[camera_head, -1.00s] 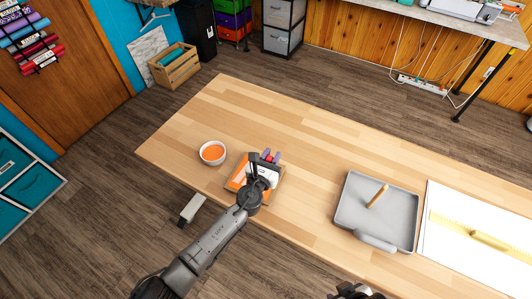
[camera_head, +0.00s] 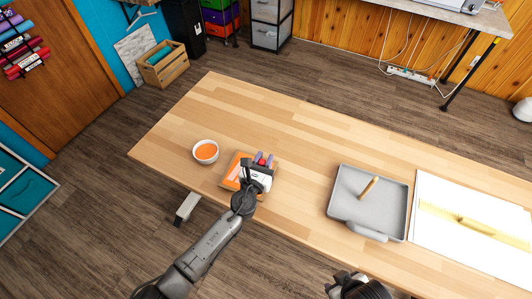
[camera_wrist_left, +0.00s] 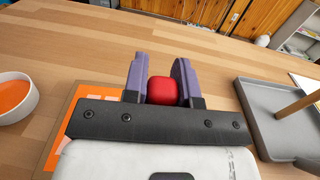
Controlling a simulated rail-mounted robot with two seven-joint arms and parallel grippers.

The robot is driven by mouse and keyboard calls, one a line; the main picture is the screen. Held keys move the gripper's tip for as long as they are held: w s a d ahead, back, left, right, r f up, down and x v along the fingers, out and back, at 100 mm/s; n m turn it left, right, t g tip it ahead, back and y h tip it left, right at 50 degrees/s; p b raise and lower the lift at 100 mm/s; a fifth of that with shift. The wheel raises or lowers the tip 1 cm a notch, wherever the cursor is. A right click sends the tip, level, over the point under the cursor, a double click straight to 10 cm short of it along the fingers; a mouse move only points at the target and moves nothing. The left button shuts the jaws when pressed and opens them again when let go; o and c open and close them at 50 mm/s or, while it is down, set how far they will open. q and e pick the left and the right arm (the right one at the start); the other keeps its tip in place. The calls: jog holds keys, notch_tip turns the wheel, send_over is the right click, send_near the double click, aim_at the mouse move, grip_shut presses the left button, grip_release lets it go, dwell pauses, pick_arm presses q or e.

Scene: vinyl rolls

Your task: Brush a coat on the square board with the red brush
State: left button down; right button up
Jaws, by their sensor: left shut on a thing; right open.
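My left gripper (camera_head: 264,158) is shut on the red brush, whose red end (camera_wrist_left: 163,91) shows between the two purple-grey fingers in the left wrist view. The brush's bristles are hidden. The gripper is over the square board (camera_head: 230,173), which shows orange with a paler edge and is partly covered by the gripper. The board's orange face also shows in the left wrist view (camera_wrist_left: 78,98). Whether the bristles touch it cannot be seen. My right gripper (camera_head: 345,284) is open at the bottom edge of the head view, away from the board.
A white bowl of orange paint (camera_head: 206,152) stands left of the board. A grey tray (camera_head: 343,208) with a wooden-handled tool (camera_head: 369,187) is to the right. Beyond it lies a white sheet (camera_head: 450,190) with a yellow strip. The table behind the board is clear.

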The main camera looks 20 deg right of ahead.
pick_arm(q)
jog(key=shift+p+v, duration=0.6)
jog(key=shift+v, duration=0.75)
jog(key=shift+a, duration=0.1)
jog(key=w+a+b, duration=0.3)
jog(key=w+a, duration=0.4)
jog(key=a, duration=0.2)
jog(key=shift+a+b, duration=0.35)
jog(key=shift+w, duration=0.15)
dwell(0.5)
